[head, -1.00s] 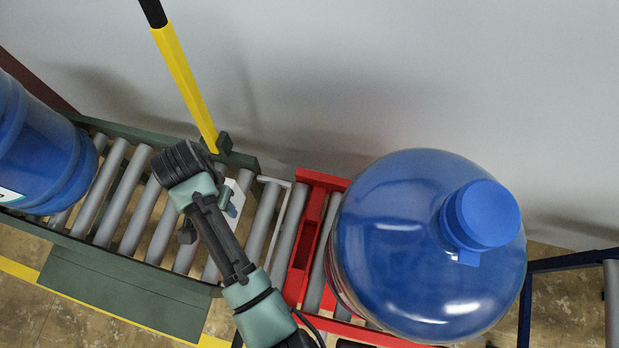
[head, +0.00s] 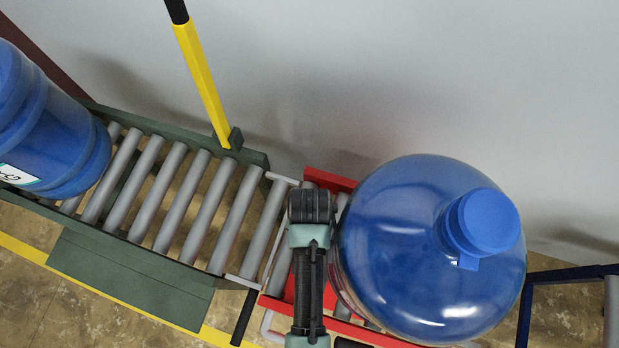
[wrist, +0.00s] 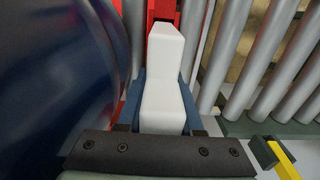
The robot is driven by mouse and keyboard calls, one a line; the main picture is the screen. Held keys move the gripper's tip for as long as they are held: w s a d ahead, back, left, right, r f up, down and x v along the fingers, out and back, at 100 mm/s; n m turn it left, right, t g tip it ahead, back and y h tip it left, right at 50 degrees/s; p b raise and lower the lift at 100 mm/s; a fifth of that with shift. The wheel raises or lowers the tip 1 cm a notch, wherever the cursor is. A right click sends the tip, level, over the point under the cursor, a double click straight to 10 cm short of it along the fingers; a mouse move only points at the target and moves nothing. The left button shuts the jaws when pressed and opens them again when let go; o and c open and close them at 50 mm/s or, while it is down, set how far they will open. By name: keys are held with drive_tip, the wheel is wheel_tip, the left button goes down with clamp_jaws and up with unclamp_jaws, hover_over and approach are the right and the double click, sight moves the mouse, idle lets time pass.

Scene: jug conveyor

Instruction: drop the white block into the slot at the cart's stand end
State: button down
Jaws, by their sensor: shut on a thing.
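My gripper (wrist: 163,85) is shut on the white block (wrist: 166,70), which sits between its blue fingers in the wrist view. The block's far end reaches over a red part of the cart (wrist: 162,14). In the head view my arm is above the stand end of the red cart (head: 328,180), just left of the big blue jug (head: 410,250). There my arm hides the block, the fingers and most of the slot. Whether the block is lined up with the slot, and its height above it, I cannot tell.
The jug stands on the cart close to the right of my arm, and fills the left of the wrist view. The green roller conveyor (head: 130,258) lies left, with another blue jug (head: 45,130) at its far end. A yellow lever (head: 203,85) rises at its back edge.

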drive_tip(key=shift+f+b, duration=0.65)
drive_tip(key=shift+f, duration=2.8)
drive_tip(key=shift+f, duration=0.15)
drive_tip(key=c, duration=0.6)
unclamp_jaws()
drive_tip(key=shift+o, duration=0.2)
